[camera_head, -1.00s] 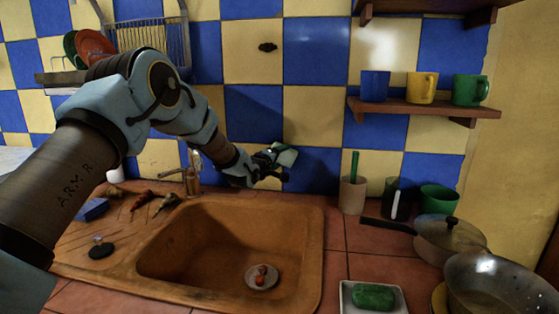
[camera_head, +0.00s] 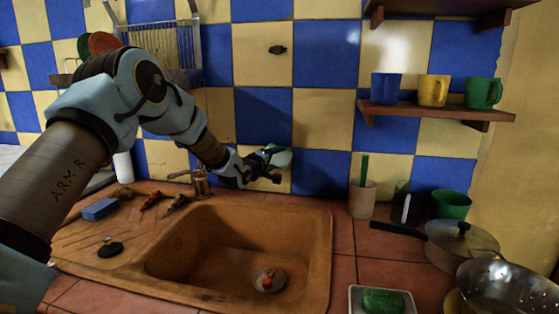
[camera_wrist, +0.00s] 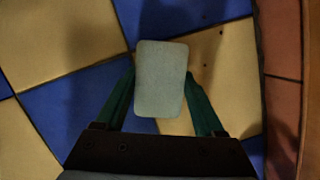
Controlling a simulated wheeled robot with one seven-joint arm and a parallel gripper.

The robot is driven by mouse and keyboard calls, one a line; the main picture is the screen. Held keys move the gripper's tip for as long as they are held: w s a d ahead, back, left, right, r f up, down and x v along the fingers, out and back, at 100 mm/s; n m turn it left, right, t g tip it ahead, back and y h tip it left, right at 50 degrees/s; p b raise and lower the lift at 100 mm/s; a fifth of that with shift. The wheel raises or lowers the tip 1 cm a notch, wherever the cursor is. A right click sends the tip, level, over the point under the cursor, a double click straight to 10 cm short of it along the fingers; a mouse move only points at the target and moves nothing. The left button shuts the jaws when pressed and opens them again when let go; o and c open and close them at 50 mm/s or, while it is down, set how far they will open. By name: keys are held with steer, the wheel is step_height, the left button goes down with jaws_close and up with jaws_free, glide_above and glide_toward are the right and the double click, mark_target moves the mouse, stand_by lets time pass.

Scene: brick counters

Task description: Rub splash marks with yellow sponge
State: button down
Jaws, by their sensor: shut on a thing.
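My gripper (camera_head: 268,167) is shut on a pale grey-green, sponge-like block (camera_head: 281,159), held at the tiled wall behind the sink. In the wrist view the block (camera_wrist: 160,78) sits between the two green fingers and looks greyish, not clearly yellow. It is in front of a cream tile (camera_wrist: 222,75) and a blue one; I cannot tell whether it touches them. Several small dark specks (camera_wrist: 205,66) show on the cream tile just right of the block. The block hides the wall behind it.
The brown sink (camera_head: 322,250) lies below, with a tap (camera_head: 201,183) left of my gripper. A blue block (camera_head: 100,209) lies on the counter at left. A cup with a green handle (camera_head: 362,198), a lidded pan (camera_head: 460,243) and a mug shelf (camera_head: 440,111) are at right.

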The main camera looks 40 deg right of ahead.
steer(key=shift+s+a+f+b, duration=0.1)
steer(key=shift+s+a+b, duration=0.25)
steer(key=shift+s+a, duration=1.5)
steer(key=shift+w+a, duration=0.1)
steer(key=shift+w, duration=0.05)
steer(key=shift+a, duration=0.1)
steer(key=shift+s+a, duration=0.4)
steer(key=shift+a, duration=0.2)
steer(key=shift+s+a, duration=0.4)
steer(key=shift+a, duration=0.2)
